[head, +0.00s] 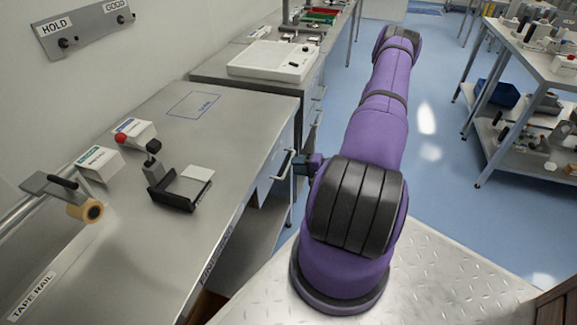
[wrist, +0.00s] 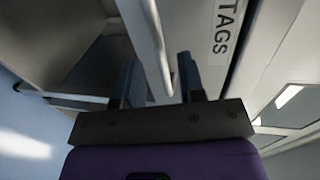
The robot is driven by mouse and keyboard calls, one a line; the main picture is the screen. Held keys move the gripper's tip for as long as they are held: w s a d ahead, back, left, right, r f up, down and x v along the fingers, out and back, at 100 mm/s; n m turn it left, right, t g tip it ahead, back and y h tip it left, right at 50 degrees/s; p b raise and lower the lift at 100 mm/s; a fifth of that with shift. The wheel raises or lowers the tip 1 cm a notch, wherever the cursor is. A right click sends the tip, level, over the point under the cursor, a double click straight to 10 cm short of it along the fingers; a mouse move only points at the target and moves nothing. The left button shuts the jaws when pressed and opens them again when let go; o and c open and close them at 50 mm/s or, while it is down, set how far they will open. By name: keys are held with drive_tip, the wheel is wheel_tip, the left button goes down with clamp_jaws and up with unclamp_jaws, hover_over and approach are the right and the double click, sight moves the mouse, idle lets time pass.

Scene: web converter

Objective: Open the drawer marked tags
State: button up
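The drawer marked TAGS shows in the wrist view as a pale front (wrist: 217,75) with a black-lettered label (wrist: 228,32) at upper right. Its light bar handle (wrist: 153,42) runs down between my two dark fingers. In the head view the drawer's handle (head: 283,164) stands out from the front under the bench's right edge, and the drawer looks shut. My gripper (head: 304,165) is at that handle, partly hidden by my purple arm. In the wrist view my gripper (wrist: 160,85) is open around the handle, with gaps beside the bar; I cannot tell whether either finger touches it.
The steel bench (head: 150,240) holds white boxes (head: 100,164), a black tray stand (head: 180,190) and a tape roll (head: 86,210). A farther bench carries a white tray (head: 272,61). Blue floor (head: 440,150) lies open to the right, before a shelf cart (head: 520,125).

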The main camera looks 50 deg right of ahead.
sight(289, 165)
drive_tip(key=shift+x, duration=1.95)
drive_tip(key=shift+c, duration=0.2)
clamp_jaws()
